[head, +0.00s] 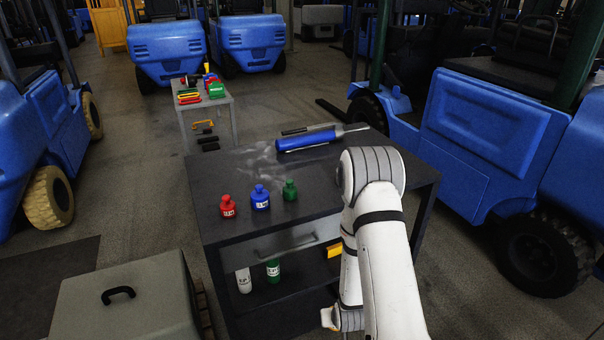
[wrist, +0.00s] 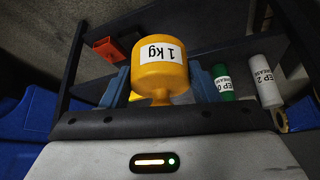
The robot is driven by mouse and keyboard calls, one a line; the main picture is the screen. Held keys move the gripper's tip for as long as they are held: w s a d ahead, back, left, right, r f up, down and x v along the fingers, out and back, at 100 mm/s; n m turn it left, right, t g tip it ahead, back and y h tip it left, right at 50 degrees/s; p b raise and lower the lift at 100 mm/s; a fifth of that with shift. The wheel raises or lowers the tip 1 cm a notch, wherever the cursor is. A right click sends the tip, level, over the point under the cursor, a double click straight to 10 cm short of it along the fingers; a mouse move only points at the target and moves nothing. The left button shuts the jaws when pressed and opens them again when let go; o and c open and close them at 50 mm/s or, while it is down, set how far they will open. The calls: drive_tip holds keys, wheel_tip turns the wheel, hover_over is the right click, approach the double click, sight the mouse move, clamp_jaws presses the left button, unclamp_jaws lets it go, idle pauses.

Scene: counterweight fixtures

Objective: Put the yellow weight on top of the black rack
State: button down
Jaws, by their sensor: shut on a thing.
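The yellow weight (wrist: 163,78), labelled 1 kg, is between the fingers of my gripper (wrist: 160,86) in the wrist view; the gripper is shut on it. The black rack (head: 225,165) has a flat dark top. Red (head: 228,207), blue (head: 260,199) and green (head: 290,190) weights stand in a row near its front left edge.
A blue tool (head: 305,140) and a black bar (head: 294,131) lie at the rack top's back. The top's middle is clear. White (head: 244,281) and green (head: 273,270) bottles stand on the lower shelf. A grey box (head: 130,300) is at left; forklifts stand around.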

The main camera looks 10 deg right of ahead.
drive_tip(key=shift+w+a, duration=0.15)
drive_tip(key=shift+a, duration=0.05)
